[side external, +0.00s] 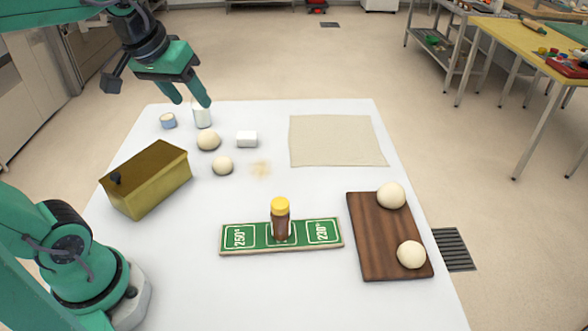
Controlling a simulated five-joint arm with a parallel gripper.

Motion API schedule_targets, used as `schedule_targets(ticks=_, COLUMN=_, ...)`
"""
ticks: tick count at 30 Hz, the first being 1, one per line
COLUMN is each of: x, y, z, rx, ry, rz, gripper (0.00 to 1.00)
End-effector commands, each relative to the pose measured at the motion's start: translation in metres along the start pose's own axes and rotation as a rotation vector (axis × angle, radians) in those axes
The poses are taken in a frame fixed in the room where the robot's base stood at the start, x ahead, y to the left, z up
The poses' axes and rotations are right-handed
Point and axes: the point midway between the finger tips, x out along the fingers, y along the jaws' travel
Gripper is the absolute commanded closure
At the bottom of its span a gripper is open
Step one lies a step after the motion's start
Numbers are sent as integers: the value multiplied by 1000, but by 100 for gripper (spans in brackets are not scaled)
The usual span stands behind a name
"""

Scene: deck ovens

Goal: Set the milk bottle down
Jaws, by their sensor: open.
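The white milk bottle (203,117) stands upright on the far left part of the white table. My gripper (191,101) is open at the bottle's top end. One fingertip overlaps the upper part of the bottle in this view, and the other is to the left of it. I cannot tell whether either finger touches the bottle. The bottle's top is partly hidden by the finger.
A small blue tub (168,121), a white block (247,139) and dough balls (208,140) are close by. A yellow-brown tin (150,206), green board (260,248) with a yellow-capped brown bottle (281,222), wooden board (376,262) and beige cloth (335,140) lie around.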

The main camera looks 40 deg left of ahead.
Motion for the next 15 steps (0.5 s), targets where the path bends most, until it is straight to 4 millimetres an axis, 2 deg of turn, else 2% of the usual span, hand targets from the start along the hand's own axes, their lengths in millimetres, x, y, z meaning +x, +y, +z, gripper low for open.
schedule_targets(ticks=1, x=1, y=1, z=15, rx=53, ry=12, rz=11, gripper=48)
schedule_targets(ticks=6, x=10, y=2, z=55, rx=210, ry=41, rz=34, gripper=48)
schedule_targets(ticks=10, x=17, y=1, z=74, rx=291, ry=58, rz=46, gripper=48)
schedule_targets(ticks=15, x=21, y=0, z=85, rx=337, ry=67, rz=52, gripper=48)
